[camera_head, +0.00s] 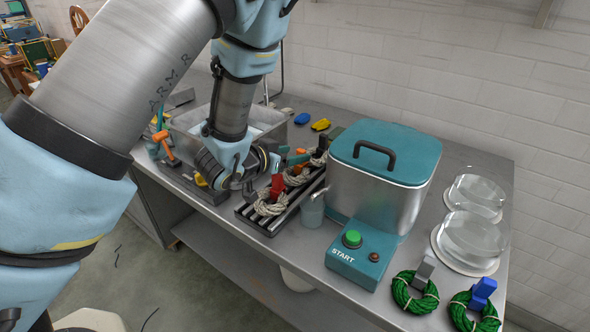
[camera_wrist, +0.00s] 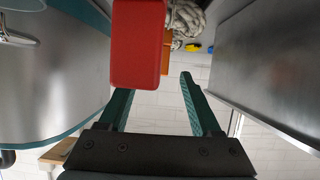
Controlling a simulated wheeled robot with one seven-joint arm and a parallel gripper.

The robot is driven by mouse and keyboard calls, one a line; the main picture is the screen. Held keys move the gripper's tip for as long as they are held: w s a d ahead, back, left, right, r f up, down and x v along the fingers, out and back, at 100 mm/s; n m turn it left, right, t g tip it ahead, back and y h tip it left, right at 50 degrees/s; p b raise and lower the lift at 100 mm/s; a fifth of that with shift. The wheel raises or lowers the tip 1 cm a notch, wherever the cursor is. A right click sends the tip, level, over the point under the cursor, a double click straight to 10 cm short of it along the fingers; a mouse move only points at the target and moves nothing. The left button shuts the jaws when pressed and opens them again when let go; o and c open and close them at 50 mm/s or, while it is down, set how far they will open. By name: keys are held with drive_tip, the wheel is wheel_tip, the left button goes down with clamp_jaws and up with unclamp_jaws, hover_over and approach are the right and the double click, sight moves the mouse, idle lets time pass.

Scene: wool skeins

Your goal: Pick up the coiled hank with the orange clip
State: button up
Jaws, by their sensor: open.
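The hank with the orange clip is a pale coil (camera_head: 296,178) on the dark slatted rack (camera_head: 262,222), partly hidden in the head view. In the wrist view its orange clip (camera_wrist: 167,50) shows only as a strip behind a red clip (camera_wrist: 138,50), with pale rope (camera_wrist: 188,18) near it. The red clip also shows in the head view (camera_head: 277,186), on the nearest pale hank (camera_head: 269,207). My gripper (camera_wrist: 156,83) is open and empty, its teal fingers apart. The red clip overlaps the left finger in the wrist view. I cannot tell whether they touch.
A steel machine with a teal lid (camera_head: 386,150) and a START button box (camera_head: 358,253) stands right of the rack. A grey cup (camera_head: 312,210) stands between them. Green hanks (camera_head: 415,292) and glass domes (camera_head: 470,238) are farther right. A steel tray (camera_head: 270,122) is behind my gripper.

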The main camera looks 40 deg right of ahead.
sight(299, 151)
drive_tip(key=shift+p+x, duration=0.45)
drive_tip(key=shift+x, duration=1.3)
drive_tip(key=shift+d+r, duration=0.1)
drive_tip(key=shift+r, duration=0.05)
drive_tip(key=shift+c, duration=0.3)
clamp_jaws()
